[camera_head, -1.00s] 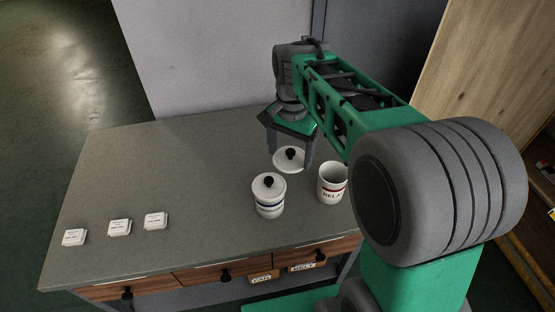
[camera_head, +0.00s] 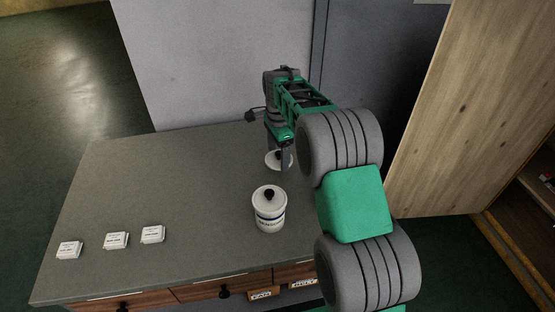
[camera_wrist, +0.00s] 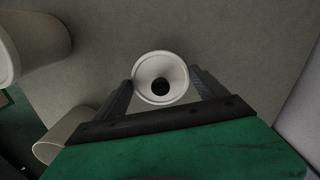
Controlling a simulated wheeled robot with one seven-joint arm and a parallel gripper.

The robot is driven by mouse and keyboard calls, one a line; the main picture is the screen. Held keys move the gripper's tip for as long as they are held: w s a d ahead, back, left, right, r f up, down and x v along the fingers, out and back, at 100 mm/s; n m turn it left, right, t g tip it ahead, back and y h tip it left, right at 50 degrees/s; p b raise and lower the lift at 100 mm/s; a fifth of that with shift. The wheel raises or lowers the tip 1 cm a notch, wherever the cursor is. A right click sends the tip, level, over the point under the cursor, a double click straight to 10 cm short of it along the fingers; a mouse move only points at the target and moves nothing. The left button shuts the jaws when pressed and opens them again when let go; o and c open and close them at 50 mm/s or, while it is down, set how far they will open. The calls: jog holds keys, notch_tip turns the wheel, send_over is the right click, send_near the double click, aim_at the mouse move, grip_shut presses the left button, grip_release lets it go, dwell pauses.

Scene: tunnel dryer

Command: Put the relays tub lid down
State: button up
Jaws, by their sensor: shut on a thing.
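The relays tub lid (camera_head: 271,160), a white disc with a black knob, is at the back of the grey worktop in the head view. My gripper (camera_head: 280,160) points down and is shut on it. In the wrist view the lid (camera_wrist: 160,68) sits between the fingertips of my gripper (camera_wrist: 161,80), one finger at each side of its rim. I cannot tell whether the lid touches the worktop. The relays tub is hidden behind my arm in the head view.
Several small white labelled boxes (camera_head: 116,240) lie at the left. The worktop (camera_head: 180,185) between is clear. Two pale tub shapes, one large (camera_wrist: 35,45), edge the wrist view's left.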

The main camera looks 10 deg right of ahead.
aim_at(278, 161)
jog(key=shift+w+f, duration=0.2)
jog(key=shift+f, duration=1.6)
jog(key=shift+f, duration=0.1)
jog(key=shift+f, duration=0.15)
jog(key=o, duration=1.3)
jog(key=shift+c, duration=0.2)
